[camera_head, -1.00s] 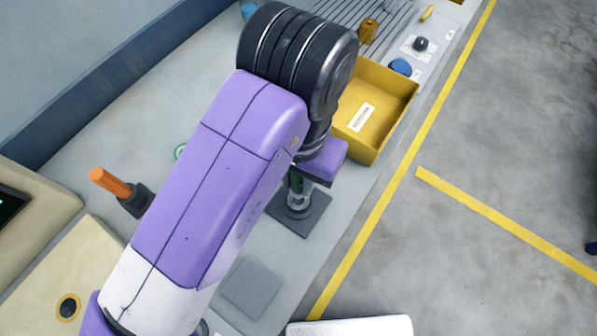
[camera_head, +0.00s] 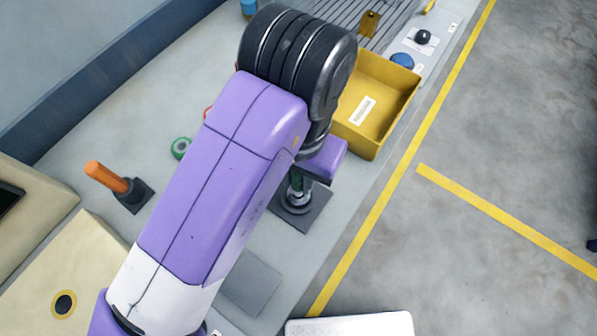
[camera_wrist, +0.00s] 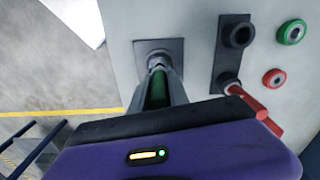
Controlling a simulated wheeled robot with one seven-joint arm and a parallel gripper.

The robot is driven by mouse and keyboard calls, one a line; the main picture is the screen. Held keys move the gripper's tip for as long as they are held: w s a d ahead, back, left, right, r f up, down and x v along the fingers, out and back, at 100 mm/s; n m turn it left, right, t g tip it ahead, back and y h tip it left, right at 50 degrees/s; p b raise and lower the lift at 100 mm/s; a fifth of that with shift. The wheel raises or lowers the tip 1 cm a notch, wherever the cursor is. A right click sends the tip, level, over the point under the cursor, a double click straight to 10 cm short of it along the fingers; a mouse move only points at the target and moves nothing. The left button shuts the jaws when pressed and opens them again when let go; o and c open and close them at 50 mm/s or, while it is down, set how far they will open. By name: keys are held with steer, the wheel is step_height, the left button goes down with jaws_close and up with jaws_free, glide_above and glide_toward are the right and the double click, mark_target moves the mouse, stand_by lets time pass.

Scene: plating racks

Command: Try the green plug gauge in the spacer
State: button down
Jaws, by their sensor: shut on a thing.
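My gripper (camera_wrist: 160,86) is shut on the green plug gauge (camera_wrist: 157,92), which shows as a green strip between the fingers. In the head view my gripper (camera_head: 298,184) is partly hidden by my arm, with a bit of green visible. It is above the metallic spacer (camera_head: 298,201), which stands on a dark square pad (camera_head: 312,215). The spacer (camera_wrist: 158,60) also shows just beyond the fingertips in the wrist view. I cannot tell whether the gauge's end is inside the spacer or only over it.
A dark holder (camera_wrist: 226,50) has one empty socket and a red-handled gauge (camera_wrist: 252,103). A green ring (camera_wrist: 291,32) and a red ring (camera_wrist: 274,78) lie nearby. A yellow bin (camera_head: 375,148) and an orange handle (camera_head: 106,177) flank my arm. A grey plate (camera_head: 252,284) lies in front.

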mark_target(298, 185)
steer(key=shift+f+b, duration=1)
steer(key=shift+f, duration=0.55)
stand_by(0.4)
steer(key=shift+r, duration=0.15)
stand_by(1.0)
steer(key=shift+r+p, duration=3.45)
steer(key=shift+r, duration=0.25)
